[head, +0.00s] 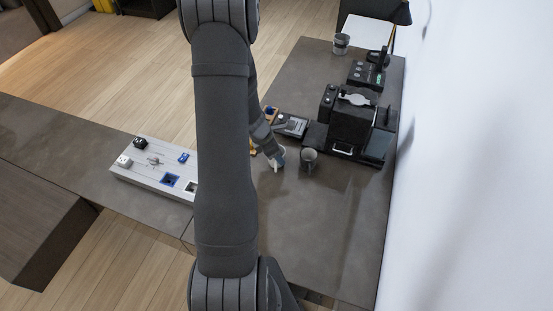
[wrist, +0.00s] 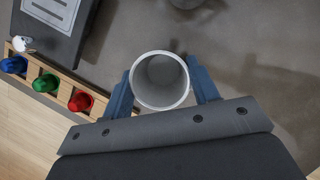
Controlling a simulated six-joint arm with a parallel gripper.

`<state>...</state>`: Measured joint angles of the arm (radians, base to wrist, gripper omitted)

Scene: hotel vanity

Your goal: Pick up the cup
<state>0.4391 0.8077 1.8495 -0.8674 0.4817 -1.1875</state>
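A light grey cup (wrist: 160,82) stands with its open rim toward the camera in the wrist view, and it looks empty. My gripper (wrist: 161,88) has its two blue fingers on opposite sides of this cup, close against its rim. I cannot tell whether they press on it. In the head view my gripper (head: 278,157) is low over the counter, with a pale part of the cup (head: 276,166) showing under it. Its fingers are too small there to judge.
A dark grey mug (head: 309,158) stands just right of my gripper. A black coffee machine (head: 352,118) is behind it. A wooden rack with blue, green and red capsules (wrist: 80,101) is at left in the wrist view. A power-outlet panel (head: 150,182) lies left. The front counter (head: 330,230) is clear.

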